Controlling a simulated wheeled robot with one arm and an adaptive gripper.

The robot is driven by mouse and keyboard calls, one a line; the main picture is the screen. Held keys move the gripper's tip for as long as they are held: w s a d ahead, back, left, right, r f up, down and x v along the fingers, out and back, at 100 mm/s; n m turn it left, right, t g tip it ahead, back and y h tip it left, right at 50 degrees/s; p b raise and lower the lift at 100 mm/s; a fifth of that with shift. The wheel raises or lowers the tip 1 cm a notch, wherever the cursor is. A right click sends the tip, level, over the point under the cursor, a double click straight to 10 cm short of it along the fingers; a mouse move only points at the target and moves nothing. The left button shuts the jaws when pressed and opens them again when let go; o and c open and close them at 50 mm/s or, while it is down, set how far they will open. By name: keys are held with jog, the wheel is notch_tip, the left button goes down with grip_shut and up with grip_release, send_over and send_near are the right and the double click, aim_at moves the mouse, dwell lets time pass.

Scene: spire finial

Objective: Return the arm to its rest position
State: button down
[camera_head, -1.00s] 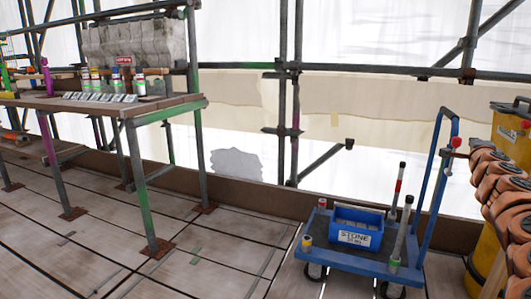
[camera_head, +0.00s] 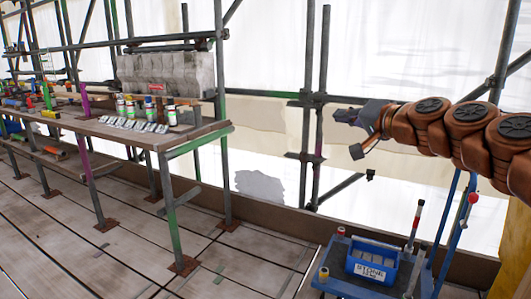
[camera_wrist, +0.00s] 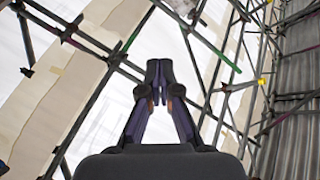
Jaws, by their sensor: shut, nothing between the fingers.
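My arm reaches in from the right edge in the head view, stretched roughly level to the left above the blue trolley. My gripper (camera_head: 347,116) is at its left end, in the air before the scaffold poles and the white sheeting. In the wrist view my gripper (camera_wrist: 159,66) has its two dark fingers together, with nothing between them. Only poles and sheeting show beyond the fingertips there. The gripper touches nothing that I can see.
A blue trolley (camera_head: 335,281) with a blue bin labelled STONE (camera_head: 372,264) stands below the arm. A scaffold workbench (camera_head: 150,138) with bottles and a grey stone block (camera_head: 160,75) is at left. Scaffold poles (camera_head: 308,110) rise close by the gripper in the picture.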

jog(key=s+a+f+n+g+h+p, duration=0.1)
jog(key=s+a+f+n+g+p, duration=0.2)
jog(key=s+a+p, duration=0.45)
jog(key=s+a+f+n+g+p, duration=0.15)
jog(key=s+a+g+p, duration=0.3)
jog(key=s, duration=0.55)
jog(key=s+d+f+g+h+p, duration=0.1)
jog(key=s+d+g+h+p, duration=0.1)
jog(key=s, duration=0.7)
jog(key=s+d+f+g+h+p, duration=0.2)
jog(key=s+d+g+p, duration=0.2)
jog(key=s+p, duration=0.3)
jog(key=s+d+f+g+h+p, duration=0.1)
jog(key=s+d+g+h+p, duration=0.2)
jog(key=s, duration=0.8)
jog(key=d+p, duration=0.1)
jog(key=d, duration=0.1)
jog(key=shift+d+f, duration=0.3)
jog(key=shift+d, duration=0.05)
